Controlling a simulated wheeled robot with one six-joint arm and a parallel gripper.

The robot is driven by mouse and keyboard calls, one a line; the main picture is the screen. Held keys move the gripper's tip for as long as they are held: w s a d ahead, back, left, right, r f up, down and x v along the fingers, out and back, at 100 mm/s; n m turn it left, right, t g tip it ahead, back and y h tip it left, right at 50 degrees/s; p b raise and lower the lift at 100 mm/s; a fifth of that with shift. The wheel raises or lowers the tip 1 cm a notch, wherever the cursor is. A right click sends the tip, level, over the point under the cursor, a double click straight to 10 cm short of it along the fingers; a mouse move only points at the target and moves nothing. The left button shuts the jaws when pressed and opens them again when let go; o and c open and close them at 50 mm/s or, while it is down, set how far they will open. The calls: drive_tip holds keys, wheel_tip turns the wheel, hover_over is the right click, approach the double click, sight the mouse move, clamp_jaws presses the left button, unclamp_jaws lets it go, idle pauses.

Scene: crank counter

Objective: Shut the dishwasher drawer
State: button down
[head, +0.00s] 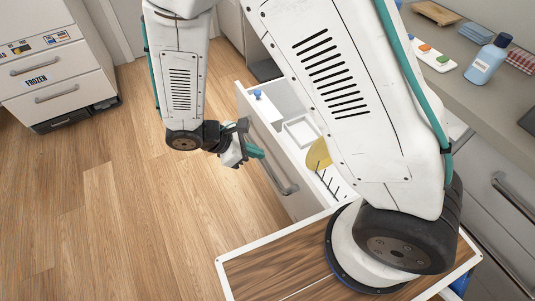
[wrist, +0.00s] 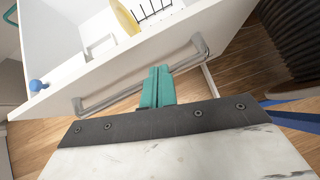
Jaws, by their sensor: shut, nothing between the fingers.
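The dishwasher drawer (head: 273,158) stands pulled out from the counter, in the middle of the head view. Its white front panel with a grey bar handle (head: 277,171) faces my gripper. My gripper (head: 257,153) is shut and empty, just outside the drawer front. In the wrist view the teal fingers (wrist: 157,86) are together and overlap the bar handle (wrist: 110,101); I cannot tell whether they touch it. A yellow plate (head: 318,154) and a rack (head: 328,184) show inside the drawer. My arm hides part of the drawer.
The counter (head: 462,85) at right holds a blue bottle (head: 487,60), a white tray with coloured items (head: 432,55) and a wooden board (head: 437,13). A cabinet marked frozen (head: 60,75) stands at far left. The wooden floor (head: 130,200) left of the drawer is clear.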

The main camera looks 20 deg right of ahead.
sight(276, 156)
drive_tip(key=w+a+f+n+t, duration=0.2)
drive_tip(key=w+f+n, duration=0.1)
drive_tip(key=w, duration=0.1)
drive_tip(key=x, duration=1)
drive_tip(key=shift+s+d, duration=0.1)
drive_tip(key=shift+d, duration=0.05)
drive_tip(key=shift+d, duration=0.1)
